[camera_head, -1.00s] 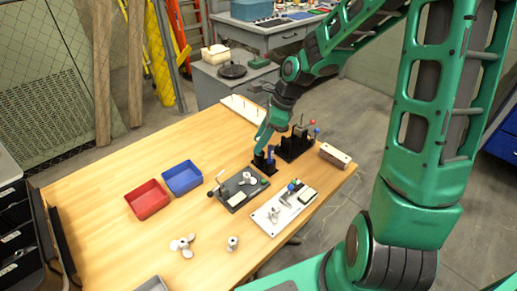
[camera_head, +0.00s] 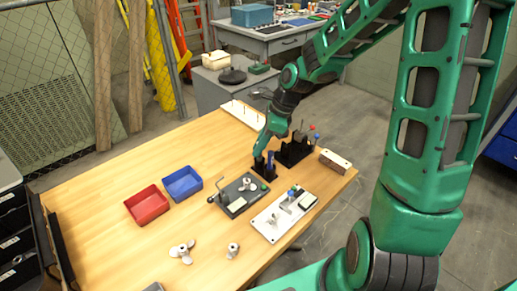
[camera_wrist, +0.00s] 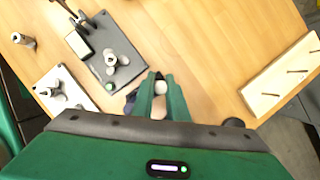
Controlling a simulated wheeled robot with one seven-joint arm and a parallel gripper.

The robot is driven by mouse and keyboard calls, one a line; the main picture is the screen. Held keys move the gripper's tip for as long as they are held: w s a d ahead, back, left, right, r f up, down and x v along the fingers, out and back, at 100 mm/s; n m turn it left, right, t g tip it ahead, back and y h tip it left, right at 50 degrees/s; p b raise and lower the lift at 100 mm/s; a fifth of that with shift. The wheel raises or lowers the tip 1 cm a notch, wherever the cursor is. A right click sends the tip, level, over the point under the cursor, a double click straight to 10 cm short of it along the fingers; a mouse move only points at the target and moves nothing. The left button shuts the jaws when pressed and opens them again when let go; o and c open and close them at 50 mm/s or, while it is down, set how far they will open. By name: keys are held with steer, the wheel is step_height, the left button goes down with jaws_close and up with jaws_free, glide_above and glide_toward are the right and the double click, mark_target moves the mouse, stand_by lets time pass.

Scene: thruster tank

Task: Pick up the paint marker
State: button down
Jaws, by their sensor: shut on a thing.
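My gripper (camera_head: 262,155) is at the right part of the wooden table, low over a small black stand (camera_head: 265,170). In the wrist view its two green fingers (camera_wrist: 160,92) are shut on a small pale, rounded thing (camera_wrist: 160,87), which I take to be the paint marker. Only its end shows between the fingers; the rest is hidden. A blue upright piece (camera_head: 271,158) shows beside the fingers in the head view. I cannot tell whether the held thing is clear of the stand.
A black rack (camera_head: 294,150) stands close to the right of my gripper. A dark fixture plate (camera_head: 240,203) and a white plate (camera_head: 268,230) lie in front. Blue (camera_head: 182,183) and red (camera_head: 147,205) bins stand left. A pegged board (camera_head: 240,113) lies behind.

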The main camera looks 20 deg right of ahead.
steer(key=shift+r, duration=0.45)
step_height(320, 180, up, 2)
steer(key=shift+r, duration=0.25)
steer(key=s+a+r, duration=0.3)
steer(key=a+r, duration=0.4)
steer(key=a, duration=0.4)
steer(key=shift+s, duration=0.3)
stand_by(0.4)
